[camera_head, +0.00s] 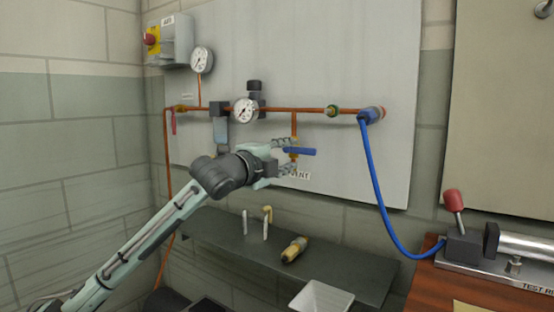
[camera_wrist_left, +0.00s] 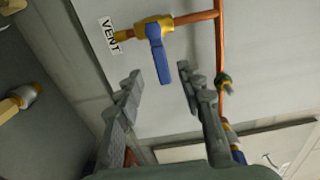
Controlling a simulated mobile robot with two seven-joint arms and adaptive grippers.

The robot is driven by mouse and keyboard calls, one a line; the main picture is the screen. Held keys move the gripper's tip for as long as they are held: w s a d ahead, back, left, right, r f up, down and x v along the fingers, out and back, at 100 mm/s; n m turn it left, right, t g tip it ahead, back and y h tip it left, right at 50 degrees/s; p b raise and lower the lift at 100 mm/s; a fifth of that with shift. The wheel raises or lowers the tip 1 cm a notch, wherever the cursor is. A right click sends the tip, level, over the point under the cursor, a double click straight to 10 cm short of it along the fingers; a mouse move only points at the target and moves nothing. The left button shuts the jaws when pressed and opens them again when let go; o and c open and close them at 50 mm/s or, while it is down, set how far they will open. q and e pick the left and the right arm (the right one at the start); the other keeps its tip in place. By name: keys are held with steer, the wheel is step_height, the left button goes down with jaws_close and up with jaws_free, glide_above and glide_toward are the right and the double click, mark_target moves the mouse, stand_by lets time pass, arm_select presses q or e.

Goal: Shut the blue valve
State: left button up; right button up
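The blue valve has a brass body (camera_wrist_left: 152,28) and a blue lever handle (camera_head: 300,151), on the short copper branch above the VENT label (camera_wrist_left: 109,35). The handle lies crosswise to that branch pipe and points right in the head view. In the left wrist view the blue handle (camera_wrist_left: 160,60) reaches from the brass body towards the gap between my fingers. My left gripper (camera_head: 286,156) is open in front of the valve, one finger higher and one lower. In the wrist view my left gripper (camera_wrist_left: 158,76) holds nothing; contact with the handle cannot be told. My right gripper is not in view.
A copper pipe (camera_head: 315,110) with gauges (camera_head: 245,110) runs along the grey panel above. A blue hose (camera_head: 374,180) hangs to the right. A dark shelf (camera_head: 340,270) below carries small brass fittings (camera_head: 294,249) and a white tray (camera_head: 321,298). A red-knobbed lever (camera_head: 454,200) stands at right.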

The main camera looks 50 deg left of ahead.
arm_select(q)
steer(key=v, duration=0.5)
steer(key=shift+s+d, duration=0.1)
steer(key=shift+s, duration=0.1)
stand_by(0.4)
